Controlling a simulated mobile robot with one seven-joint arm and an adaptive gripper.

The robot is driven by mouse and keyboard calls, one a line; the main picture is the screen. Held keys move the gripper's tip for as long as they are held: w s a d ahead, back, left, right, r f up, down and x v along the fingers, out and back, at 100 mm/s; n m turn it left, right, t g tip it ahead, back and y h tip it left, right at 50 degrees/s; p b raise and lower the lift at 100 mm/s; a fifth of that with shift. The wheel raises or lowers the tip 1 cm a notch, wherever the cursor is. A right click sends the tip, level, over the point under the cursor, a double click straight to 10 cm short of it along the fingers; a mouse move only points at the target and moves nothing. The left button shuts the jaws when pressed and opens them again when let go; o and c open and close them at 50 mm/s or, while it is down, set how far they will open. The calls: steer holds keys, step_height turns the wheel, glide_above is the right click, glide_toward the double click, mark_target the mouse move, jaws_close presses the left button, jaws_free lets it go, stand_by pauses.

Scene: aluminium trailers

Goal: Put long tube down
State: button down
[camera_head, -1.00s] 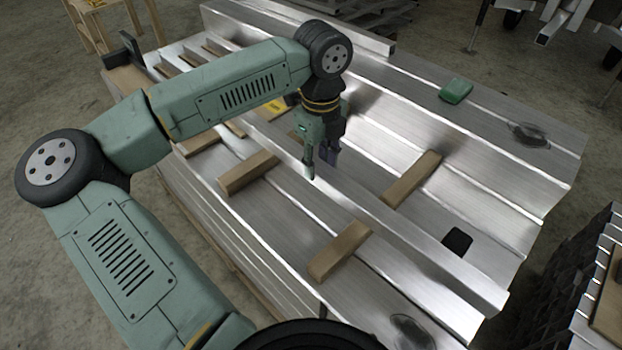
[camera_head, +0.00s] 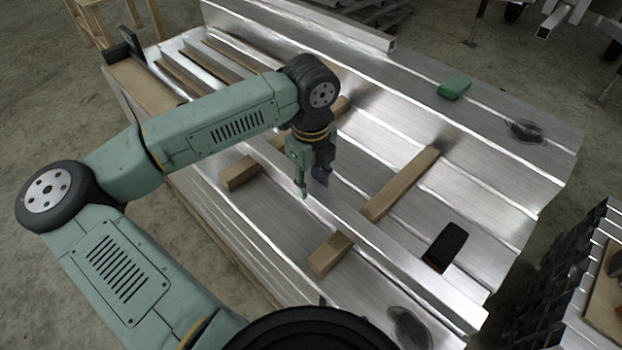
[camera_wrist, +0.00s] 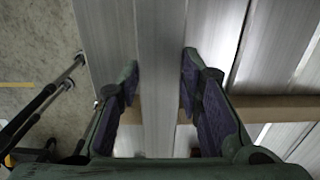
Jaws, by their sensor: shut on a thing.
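The long tube (camera_head: 400,245) is a straight aluminium bar. In the head view it runs from my gripper (camera_head: 312,190) down to the lower right. My gripper points down and is shut on the tube along its length. In the wrist view the tube (camera_wrist: 162,80) runs between the two fingers of my gripper (camera_wrist: 156,82). The tube passes over wooden slats (camera_head: 400,185) on the aluminium stack and hides their middles. Whether it touches them I cannot tell. My arm hides the tube's far end in the head view.
A green object (camera_head: 454,88) lies on the stack's upper right, and a black object (camera_head: 445,246) lies right of the tube. Another wooden slat end (camera_head: 240,173) shows left of my gripper. A raised bar (camera_head: 300,20) edges the back. Another stack (camera_head: 590,270) stands at the right.

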mark_target(311, 185)
steer(key=shift+f+b, duration=0.55)
steer(key=shift+b, duration=0.25)
steer(key=c, duration=1.1)
jaws_free()
steer(key=shift+r+p, duration=0.5)
steer(key=shift+p, duration=0.25)
step_height(311, 185, up, 12)
steer(key=shift+r+b, duration=0.1)
steer(key=shift+b, duration=0.4)
